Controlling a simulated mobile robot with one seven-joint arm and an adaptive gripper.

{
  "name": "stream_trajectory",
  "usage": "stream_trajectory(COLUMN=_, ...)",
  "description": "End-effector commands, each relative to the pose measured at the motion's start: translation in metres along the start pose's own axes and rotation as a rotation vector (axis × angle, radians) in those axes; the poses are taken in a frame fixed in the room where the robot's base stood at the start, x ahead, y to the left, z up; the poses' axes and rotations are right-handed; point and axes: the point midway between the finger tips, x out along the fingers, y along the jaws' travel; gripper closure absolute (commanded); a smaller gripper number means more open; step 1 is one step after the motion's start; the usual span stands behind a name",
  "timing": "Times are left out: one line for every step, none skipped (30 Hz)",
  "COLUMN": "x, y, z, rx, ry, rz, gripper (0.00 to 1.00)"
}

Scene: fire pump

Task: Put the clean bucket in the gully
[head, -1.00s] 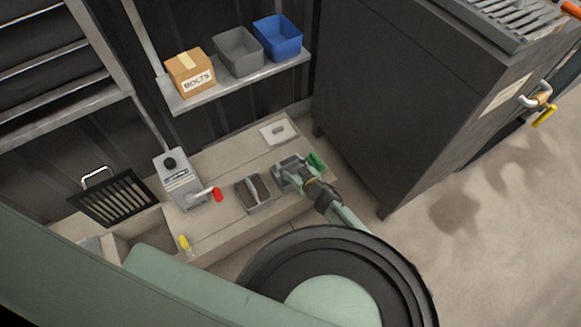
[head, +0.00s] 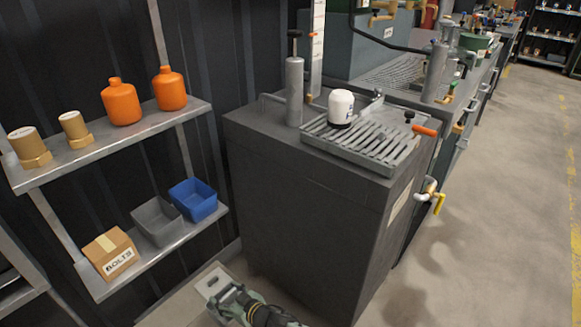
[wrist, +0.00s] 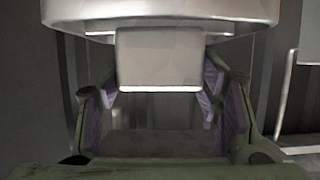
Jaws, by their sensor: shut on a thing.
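A pale block shows between the fingers there, but I cannot tell what is held. A grey open bin (head: 157,222) and a blue open bin (head: 193,200) sit on the lower shelf. I cannot tell which thing is the clean bucket. The gully is out of view now.
A box marked BOLTS (head: 111,254) stands left of the bins. Orange bottles (head: 122,103) and brass fittings (head: 30,147) are on the upper shelf. A dark cabinet (head: 300,190) stands right of the ledge, with a white filter (head: 341,108) on its slatted top. Floor is clear at right.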

Motion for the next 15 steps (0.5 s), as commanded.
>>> stream_trajectory(x=-0.009, y=0.001, z=-0.021, rx=-0.001, ry=0.002, rz=0.000, gripper=0.95)
stream_trajectory(x=-0.011, y=0.001, z=-0.027, rx=-0.001, ry=0.002, rz=0.000, gripper=0.95)
stream_trajectory(x=-0.015, y=0.000, z=-0.035, rx=-0.001, ry=0.001, rz=0.000, gripper=0.95)
stream_trajectory(x=-0.015, y=0.004, z=-0.028, rx=0.009, ry=0.001, rz=0.015, gripper=0.95)
stream_trajectory(x=-0.018, y=0.011, z=-0.021, rx=0.019, ry=0.003, rz=0.038, gripper=0.95)
stream_trajectory(x=-0.022, y=0.017, z=-0.020, rx=0.030, ry=0.005, rz=0.062, gripper=0.95)
stream_trajectory(x=-0.026, y=0.022, z=-0.020, rx=0.037, ry=0.005, rz=0.081, gripper=0.95)
stream_trajectory(x=-0.030, y=0.027, z=-0.019, rx=0.044, ry=0.006, rz=0.099, gripper=0.95)
stream_trajectory(x=-0.036, y=0.033, z=-0.019, rx=0.056, ry=0.007, rz=0.124, gripper=0.95)
stream_trajectory(x=-0.041, y=0.038, z=-0.018, rx=0.063, ry=0.007, rz=0.143, gripper=0.95)
stream_trajectory(x=-0.045, y=0.044, z=-0.018, rx=0.072, ry=0.008, rz=0.164, gripper=0.95)
stream_trajectory(x=-0.053, y=0.051, z=-0.017, rx=0.084, ry=0.008, rz=0.192, gripper=0.95)
stream_trajectory(x=-0.058, y=0.057, z=-0.017, rx=0.095, ry=0.009, rz=0.214, gripper=0.95)
stream_trajectory(x=-0.065, y=0.063, z=-0.016, rx=0.104, ry=0.009, rz=0.238, gripper=0.95)
stream_trajectory(x=-0.074, y=0.071, z=-0.015, rx=0.118, ry=0.010, rz=0.271, gripper=0.95)
